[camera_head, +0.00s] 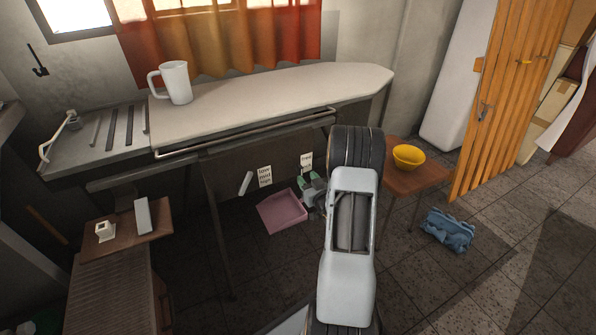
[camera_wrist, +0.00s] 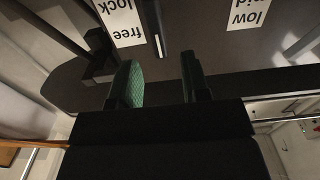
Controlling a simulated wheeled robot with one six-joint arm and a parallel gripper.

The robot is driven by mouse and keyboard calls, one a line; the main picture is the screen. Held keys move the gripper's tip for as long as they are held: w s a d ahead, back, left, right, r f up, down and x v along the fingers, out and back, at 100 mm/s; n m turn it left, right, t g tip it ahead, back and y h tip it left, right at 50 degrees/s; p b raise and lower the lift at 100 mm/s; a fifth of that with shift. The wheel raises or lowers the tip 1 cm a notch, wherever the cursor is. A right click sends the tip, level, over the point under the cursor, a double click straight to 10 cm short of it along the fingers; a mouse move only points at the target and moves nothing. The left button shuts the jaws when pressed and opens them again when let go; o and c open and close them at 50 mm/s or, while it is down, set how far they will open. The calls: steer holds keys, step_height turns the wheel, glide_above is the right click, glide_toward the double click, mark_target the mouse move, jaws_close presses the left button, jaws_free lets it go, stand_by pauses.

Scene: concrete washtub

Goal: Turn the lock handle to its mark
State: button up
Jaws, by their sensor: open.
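The lock handle (camera_wrist: 154,24) is a dark narrow bar with a bright end in the wrist view. It stands beside the upside-down "free / lock" label (camera_wrist: 122,20), with its bright end about level with the word "free". My gripper (camera_wrist: 158,85) is open; its two green-padded fingers stand apart below the bar, and nothing shows between them. In the head view my gripper (camera_head: 309,186) is under the ironing table, just below the "free / lock" label (camera_head: 306,160). There the lock handle is not clearly seen. Contact with it cannot be told.
A pale second handle (camera_head: 246,184) hangs left of the "low / mid / high" label (camera_head: 265,176). The ironing table (camera_head: 290,94) overhangs my gripper and bears a white mug (camera_head: 176,83). A pink tray (camera_head: 283,212) is on the floor; a stool (camera_head: 420,180) with a yellow bowl (camera_head: 408,156) stands right.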

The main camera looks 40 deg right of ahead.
mark_target(302, 172)
steer(key=w, duration=0.2)
steer(key=w+b, duration=0.1)
steer(key=w, duration=0.2)
steer(key=w+d+b, duration=0.1)
steer(key=w, duration=0.1)
steer(key=shift+w, duration=0.2)
jaws_close()
